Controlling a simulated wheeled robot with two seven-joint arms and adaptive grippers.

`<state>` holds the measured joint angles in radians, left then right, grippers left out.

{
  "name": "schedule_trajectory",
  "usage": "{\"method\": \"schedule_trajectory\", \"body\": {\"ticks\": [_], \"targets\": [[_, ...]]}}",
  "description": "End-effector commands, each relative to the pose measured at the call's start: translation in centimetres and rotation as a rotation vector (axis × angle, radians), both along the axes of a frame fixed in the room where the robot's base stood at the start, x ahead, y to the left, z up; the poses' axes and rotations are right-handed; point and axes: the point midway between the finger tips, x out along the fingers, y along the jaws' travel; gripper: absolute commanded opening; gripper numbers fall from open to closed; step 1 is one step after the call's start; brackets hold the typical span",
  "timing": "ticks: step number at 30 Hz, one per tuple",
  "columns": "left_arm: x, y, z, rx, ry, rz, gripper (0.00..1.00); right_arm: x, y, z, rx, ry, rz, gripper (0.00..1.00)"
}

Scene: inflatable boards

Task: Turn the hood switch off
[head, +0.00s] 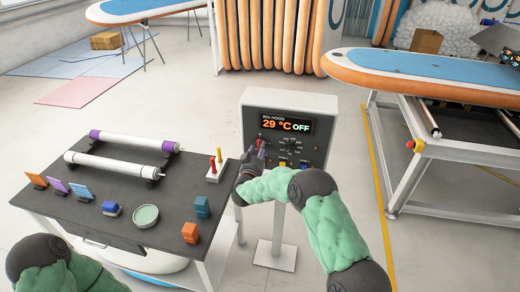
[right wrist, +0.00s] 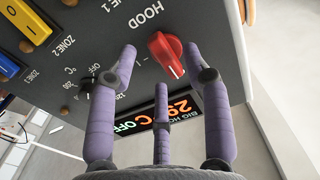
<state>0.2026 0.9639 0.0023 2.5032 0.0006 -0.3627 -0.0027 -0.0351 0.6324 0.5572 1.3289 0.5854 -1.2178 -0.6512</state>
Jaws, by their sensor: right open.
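The hood control box (head: 290,112) is a grey box on a white stand in the head view, and its display (head: 286,124) reads 29 °C OFF. In the right wrist view the hood switch (right wrist: 166,52) is a red rotary knob under the label HOOD, with a white pointer line. My right gripper (head: 258,153) is at the left of the panel in the head view. In the right wrist view its open purple fingers (right wrist: 161,58) reach to either side of the knob; contact cannot be told. My left gripper is out of view; only my left arm shows.
Yellow and blue rocker switches (right wrist: 27,24) and a small black dial (right wrist: 108,78) sit beside the knob. A dark table (head: 105,205) with rollers, cards and small blocks stands left of the box. A board on a white frame (head: 430,78) stands right.

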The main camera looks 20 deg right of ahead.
Motion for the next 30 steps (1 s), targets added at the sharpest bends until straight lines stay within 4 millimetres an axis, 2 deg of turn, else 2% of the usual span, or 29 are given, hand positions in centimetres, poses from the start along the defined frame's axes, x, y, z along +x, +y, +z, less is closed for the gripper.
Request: {"method": "schedule_trajectory", "body": {"ticks": [9,15,21,30], "targets": [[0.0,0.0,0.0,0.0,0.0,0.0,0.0,-5.4,3.3,0.0,-0.002,0.003,0.002,0.49],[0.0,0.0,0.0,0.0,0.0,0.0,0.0,-7.7,4.6,-0.1,-0.001,0.003,0.0,0.49],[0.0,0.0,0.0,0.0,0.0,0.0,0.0,-8.5,5.0,-0.1,0.0,0.004,-0.002,0.49],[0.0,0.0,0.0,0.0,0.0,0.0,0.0,-8.5,5.0,-0.2,0.0,0.004,-0.002,0.49]]}}
